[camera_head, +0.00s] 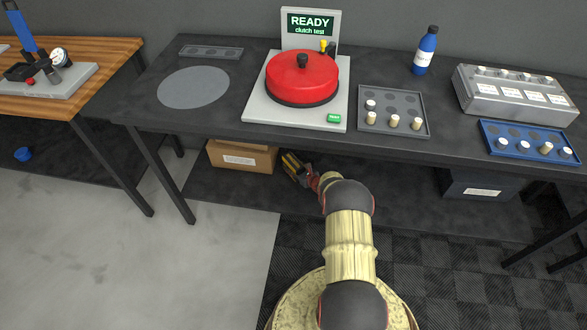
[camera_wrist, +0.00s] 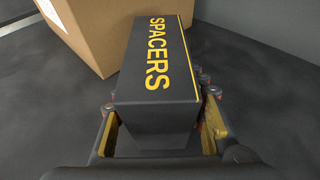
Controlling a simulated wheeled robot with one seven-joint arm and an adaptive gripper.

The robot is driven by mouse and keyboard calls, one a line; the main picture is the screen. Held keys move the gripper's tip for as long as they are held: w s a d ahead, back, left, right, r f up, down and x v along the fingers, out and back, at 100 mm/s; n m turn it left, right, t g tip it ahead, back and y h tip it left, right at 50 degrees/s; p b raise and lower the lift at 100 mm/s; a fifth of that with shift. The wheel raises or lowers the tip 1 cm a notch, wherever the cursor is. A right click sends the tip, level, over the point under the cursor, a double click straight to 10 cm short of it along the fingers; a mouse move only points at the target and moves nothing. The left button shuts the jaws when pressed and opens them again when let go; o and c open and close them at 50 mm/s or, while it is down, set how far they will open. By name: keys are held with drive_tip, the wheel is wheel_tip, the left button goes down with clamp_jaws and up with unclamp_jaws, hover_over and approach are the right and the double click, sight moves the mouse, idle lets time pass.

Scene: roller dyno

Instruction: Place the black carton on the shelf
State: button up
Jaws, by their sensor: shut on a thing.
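The black carton (camera_wrist: 157,50), with "SPACERS" in yellow letters, lies between the fingers of my gripper (camera_wrist: 160,103) in the wrist view. The fingers are shut on its sides. In the head view my gripper (camera_head: 302,174) is low under the front edge of the dark bench, over the lower shelf (camera_head: 225,187). The carton is small and mostly hidden there. In the wrist view its far end is close to a brown cardboard box (camera_wrist: 100,30). I cannot tell whether the carton touches the shelf or hangs just above it.
The cardboard box (camera_head: 241,157) stands left of my gripper in the head view. A dark labelled box (camera_head: 481,184) sits under the bench at right. The bench top (camera_head: 215,112) is above, with a red-lidded machine (camera_head: 302,78) and trays. The shelf between the boxes looks clear.

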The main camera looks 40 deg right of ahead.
sight(301, 172)
drive_tip(key=o, duration=1.5)
drive_tip(key=shift+c, duration=0.2)
drive_tip(key=shift+s+r, duration=0.15)
drive_tip(key=shift+s, duration=0.1)
drive_tip(key=p+v, duration=0.5)
drive_tip(key=v, duration=0.5)
drive_tip(key=shift+s+r, duration=0.3)
drive_tip(key=shift+s, duration=0.4)
drive_tip(key=shift+a, duration=0.1)
